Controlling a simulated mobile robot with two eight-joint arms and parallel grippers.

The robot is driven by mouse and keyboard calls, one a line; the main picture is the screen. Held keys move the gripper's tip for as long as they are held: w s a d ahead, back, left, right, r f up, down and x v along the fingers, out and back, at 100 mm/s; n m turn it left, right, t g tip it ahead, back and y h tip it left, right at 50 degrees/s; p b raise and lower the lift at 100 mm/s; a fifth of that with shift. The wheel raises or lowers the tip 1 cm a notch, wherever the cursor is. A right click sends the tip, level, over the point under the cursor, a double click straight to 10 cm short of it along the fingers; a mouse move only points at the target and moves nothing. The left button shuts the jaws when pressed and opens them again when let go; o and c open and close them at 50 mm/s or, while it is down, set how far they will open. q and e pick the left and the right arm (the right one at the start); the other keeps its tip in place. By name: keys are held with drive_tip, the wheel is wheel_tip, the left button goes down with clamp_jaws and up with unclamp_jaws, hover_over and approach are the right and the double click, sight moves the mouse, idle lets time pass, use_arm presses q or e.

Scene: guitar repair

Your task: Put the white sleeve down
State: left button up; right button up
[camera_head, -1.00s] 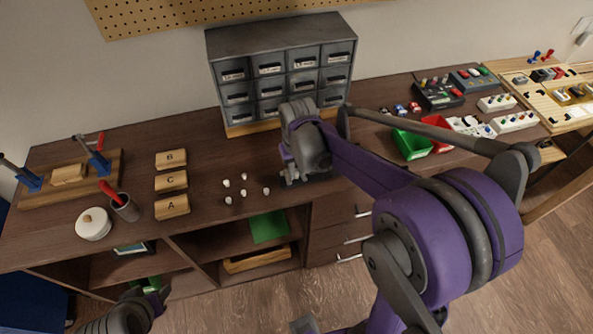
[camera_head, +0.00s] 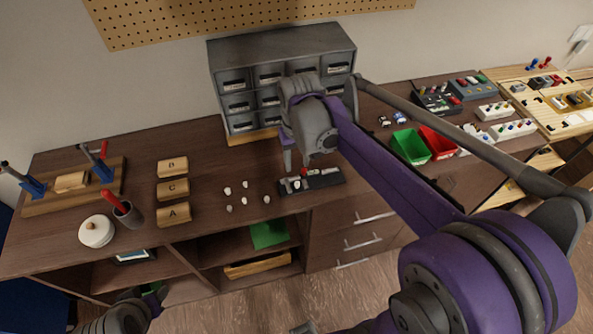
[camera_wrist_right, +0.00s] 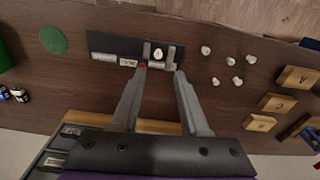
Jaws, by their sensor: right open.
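A dark tray (camera_head: 325,181) lies on the bench under my right gripper (camera_head: 297,170); it also shows in the right wrist view (camera_wrist_right: 100,43). A small round whitish piece, which looks like the white sleeve (camera_wrist_right: 158,55), is at the tray between the fingertips of my right gripper (camera_wrist_right: 160,66). The fingers are apart, with gaps seen beside the piece. Whether it is fully seated cannot be told. A small red part (camera_wrist_right: 142,66) is beside one fingertip. My left gripper (camera_head: 150,296) is at the lower left, partly cut off, its fingers unclear.
Several small white pieces (camera_head: 245,185) stand left of the tray. A grey drawer cabinet (camera_head: 283,50) stands close behind. Green (camera_head: 408,147) and red (camera_head: 438,143) bins are to the right.

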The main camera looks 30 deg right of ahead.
drive_tip(key=s+a+f+n+t, duration=0.1)
drive_tip(key=s+a+f+t, duration=0.1)
drive_tip(key=s, duration=0.4)
drive_tip(key=s+a+f+n+t, duration=0.1)
drive_tip(key=s+a+t, duration=0.2)
drive_tip(key=s, duration=0.4)
drive_tip(key=shift+a+f, duration=0.35)
drive_tip(key=shift+a, duration=0.45)
